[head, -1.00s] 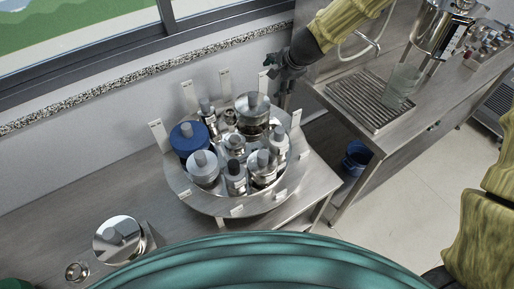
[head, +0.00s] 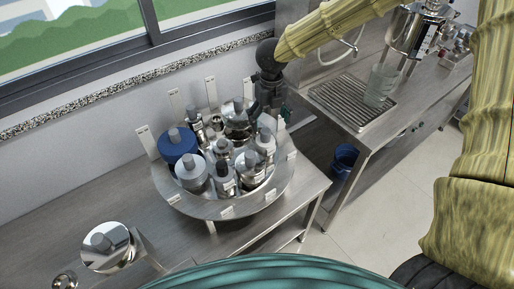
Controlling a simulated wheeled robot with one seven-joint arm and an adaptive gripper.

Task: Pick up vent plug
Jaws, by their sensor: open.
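A round metal tray (head: 196,209) stands on the steel bench and holds several metal pieces with grey knobs. Which of them is the vent plug I cannot tell. A blue piece (head: 178,146) is at the tray's left, a wide silver one (head: 191,177) in front of it, and another silver piece (head: 264,150) at the right. A dark-rimmed silver piece (head: 236,128) is at the back, partly behind others. My gripper (head: 264,110) is open, pointing down at the tray's back right, close to the back and right pieces. Its fingertips are small and dark, so contact is unclear.
Upright white label tags (head: 174,104) ring the tray. A mirror-like round piece with a grey knob (head: 103,243) stands at the bench's left. A second bench on the right bears a drain grate (head: 352,103), a glass beaker (head: 382,84) and a steel vessel (head: 421,32). A blue bucket (head: 345,160) is below.

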